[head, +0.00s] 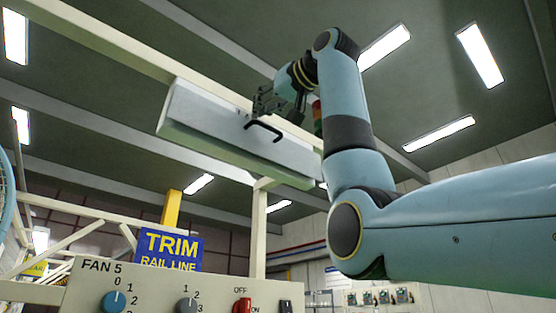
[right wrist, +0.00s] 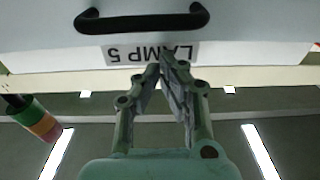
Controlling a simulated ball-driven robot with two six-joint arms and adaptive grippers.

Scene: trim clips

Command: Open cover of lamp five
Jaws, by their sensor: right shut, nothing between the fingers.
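The lamp five housing is a long white box hanging under a cream beam in the head view. Its pale cover (head: 205,118) carries a black bar handle (head: 265,128). In the right wrist view, the handle (right wrist: 142,22) is at the top, with an upside-down "LAMP 5" label (right wrist: 125,53) beside it. My right gripper (head: 260,103) is up by the cover, close to the handle. Its fingertips (right wrist: 166,62) are together and empty, in front of the label, and do not hold the handle. Whether they touch the cover cannot be told. My left gripper is not in view.
A signal stack (right wrist: 40,120) with coloured bands hangs near the gripper. Below are a "FAN 5" control panel (head: 150,290) with knobs and switches, a blue "TRIM RAIL LINE" sign (head: 170,249) and a cream post (head: 258,235). Open air lies below the lamp.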

